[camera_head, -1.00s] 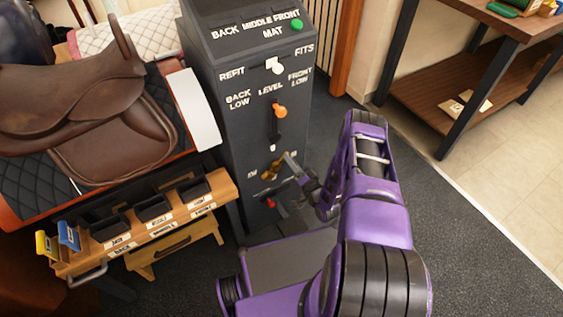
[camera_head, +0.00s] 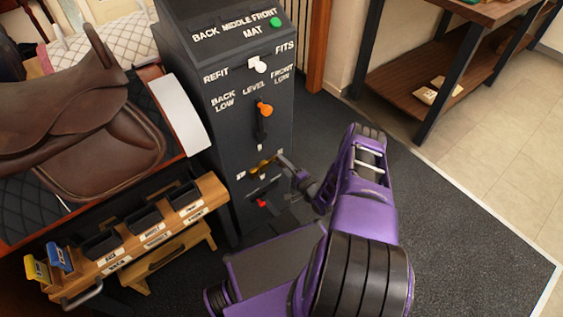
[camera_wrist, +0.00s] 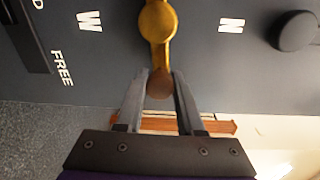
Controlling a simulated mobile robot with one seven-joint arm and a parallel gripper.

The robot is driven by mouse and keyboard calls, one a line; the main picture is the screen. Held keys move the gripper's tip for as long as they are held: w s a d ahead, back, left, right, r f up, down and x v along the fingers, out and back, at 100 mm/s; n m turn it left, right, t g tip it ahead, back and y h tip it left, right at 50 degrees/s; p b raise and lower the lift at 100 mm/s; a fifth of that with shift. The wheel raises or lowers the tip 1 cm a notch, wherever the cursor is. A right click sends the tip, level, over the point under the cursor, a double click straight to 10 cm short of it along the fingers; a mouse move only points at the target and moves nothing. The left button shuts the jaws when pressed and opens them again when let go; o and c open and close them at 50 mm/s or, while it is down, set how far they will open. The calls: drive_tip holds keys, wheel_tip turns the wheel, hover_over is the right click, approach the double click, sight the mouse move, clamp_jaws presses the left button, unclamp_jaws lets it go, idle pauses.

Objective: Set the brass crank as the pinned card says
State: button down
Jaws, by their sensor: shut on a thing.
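The brass crank (camera_head: 261,166) sits low on the front of the dark control cabinet (camera_head: 215,130), below an orange-knobbed lever. In the wrist view, the crank's round brass hub (camera_wrist: 158,22) is at the top, and its arm runs down the picture to a brownish knob. My gripper (camera_wrist: 160,85) is shut on that knob, one finger on each side. In the head view, my gripper (camera_head: 284,162) reaches the crank from the right. White letters stand on either side of the hub in the wrist view. I cannot make out a pinned card.
The orange-knobbed lever (camera_head: 264,109), a white knob (camera_head: 258,65), a green button (camera_head: 275,22) and a red knob (camera_head: 262,203) are on the cabinet. A wooden rack with black bins (camera_head: 143,220) and a saddle (camera_head: 85,130) stand left. Right of my arm, the floor is clear.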

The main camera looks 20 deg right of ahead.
drive_tip(key=shift+f+m, duration=0.2)
drive_tip(key=shift+m, duration=0.2)
drive_tip(key=c, duration=0.5)
unclamp_jaws()
drive_tip(key=shift+a, duration=0.1)
